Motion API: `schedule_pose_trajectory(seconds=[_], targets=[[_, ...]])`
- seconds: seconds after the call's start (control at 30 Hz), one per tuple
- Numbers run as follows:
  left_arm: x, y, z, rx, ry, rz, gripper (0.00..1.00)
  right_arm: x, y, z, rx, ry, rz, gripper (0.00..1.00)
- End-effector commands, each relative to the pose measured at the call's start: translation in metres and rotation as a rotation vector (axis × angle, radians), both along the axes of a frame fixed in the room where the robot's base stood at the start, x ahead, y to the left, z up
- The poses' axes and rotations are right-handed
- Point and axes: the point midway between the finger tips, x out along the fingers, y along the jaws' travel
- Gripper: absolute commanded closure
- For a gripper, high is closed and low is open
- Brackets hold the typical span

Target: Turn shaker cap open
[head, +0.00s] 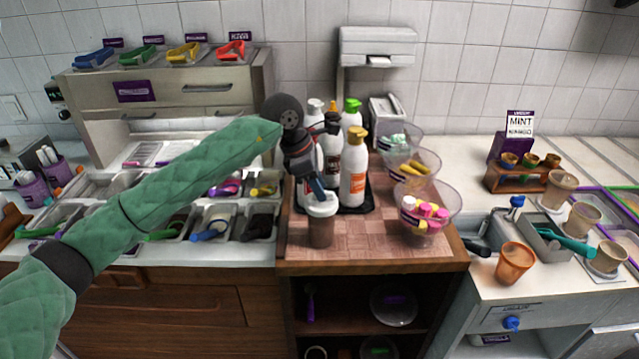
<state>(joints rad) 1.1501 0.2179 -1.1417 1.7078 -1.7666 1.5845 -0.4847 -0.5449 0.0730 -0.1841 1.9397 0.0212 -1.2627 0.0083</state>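The shaker (321,234) stands upright on the wooden counter block, near its front left. It has a brown see-through body and a white cap (322,208) on top. My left gripper (319,194) points down onto the cap from above, with its fingertips at the cap's top. The fingers overlap each other from this angle, so I cannot tell whether they grip the cap or only touch it. The top of the cap is partly hidden by the fingers. My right gripper is not in view.
Several sauce bottles (354,178) stand on a dark tray (370,204) close behind the shaker. Clear bowls of toppings (428,212) are stacked to the right. Topping bins (213,222) lie to the left. The wooden top (360,247) is clear in front and right of the shaker.

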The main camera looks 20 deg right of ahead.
Motion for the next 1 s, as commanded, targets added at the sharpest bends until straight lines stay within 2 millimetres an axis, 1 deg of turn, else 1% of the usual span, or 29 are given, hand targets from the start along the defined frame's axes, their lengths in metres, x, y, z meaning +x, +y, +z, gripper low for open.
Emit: schedule_pose_trajectory(seconds=[0.17,0.4,0.43,0.57,0.6,0.93,0.97,1.0], targets=[[-0.001,-0.002,-0.004,0.000,-0.001,0.000,0.67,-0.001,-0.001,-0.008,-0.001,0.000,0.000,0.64],[-0.001,-0.002,-0.005,-0.001,-0.001,-0.001,0.67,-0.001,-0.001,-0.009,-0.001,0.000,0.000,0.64],[-0.001,-0.002,-0.005,-0.001,-0.001,-0.001,0.71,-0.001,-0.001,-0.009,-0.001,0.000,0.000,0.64],[-0.001,-0.002,-0.005,-0.001,-0.001,-0.001,0.97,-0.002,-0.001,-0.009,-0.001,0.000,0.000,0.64],[-0.001,-0.002,-0.005,-0.001,-0.001,-0.001,1.00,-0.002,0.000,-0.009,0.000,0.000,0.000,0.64],[-0.001,-0.002,-0.006,-0.001,-0.001,0.012,1.00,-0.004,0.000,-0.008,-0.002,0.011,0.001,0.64],[-0.001,-0.002,-0.006,-0.002,-0.002,0.016,1.00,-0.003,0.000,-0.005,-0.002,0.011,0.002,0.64],[-0.001,-0.002,-0.006,-0.002,-0.002,0.024,1.00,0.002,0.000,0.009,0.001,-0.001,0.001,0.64]])
